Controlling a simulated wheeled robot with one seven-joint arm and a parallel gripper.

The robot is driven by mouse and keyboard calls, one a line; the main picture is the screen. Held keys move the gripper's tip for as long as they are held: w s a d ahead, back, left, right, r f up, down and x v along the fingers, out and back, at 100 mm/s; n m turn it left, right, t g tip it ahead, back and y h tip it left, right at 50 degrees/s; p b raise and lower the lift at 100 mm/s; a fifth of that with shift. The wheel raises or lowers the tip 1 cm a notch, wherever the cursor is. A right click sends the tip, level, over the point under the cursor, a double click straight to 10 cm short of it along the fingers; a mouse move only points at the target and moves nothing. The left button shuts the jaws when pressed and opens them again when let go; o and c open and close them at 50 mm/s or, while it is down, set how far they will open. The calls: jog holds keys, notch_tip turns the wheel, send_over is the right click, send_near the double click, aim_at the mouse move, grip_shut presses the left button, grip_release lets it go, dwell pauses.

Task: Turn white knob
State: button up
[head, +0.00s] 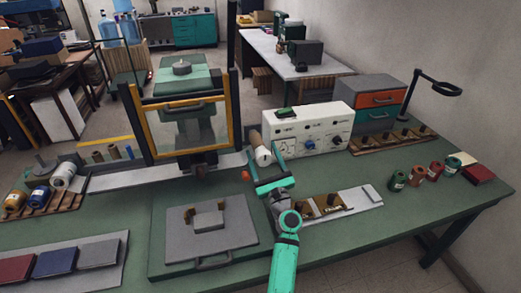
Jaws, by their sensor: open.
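A white control box (308,126) stands on the green bench, right of centre, with several small knobs on its front. A blue knob (309,144) shows in the middle of that face. My gripper may hide the box's lower left corner.
A yellow-framed clear guard (190,125) stands left of the gripper. A grey plate with a handle (208,238) lies in front. A pale tray with brown parts (352,200) is at right. Coloured spools (399,180) stand farther right. Bare green bench lies around them.

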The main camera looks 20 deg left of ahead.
aim_at(259, 148)
jog(key=shift+x, duration=1.1)
jog(key=c, duration=1.1)
jog(key=shift+o, duration=0.3)
jog(key=shift+n, duration=0.3)
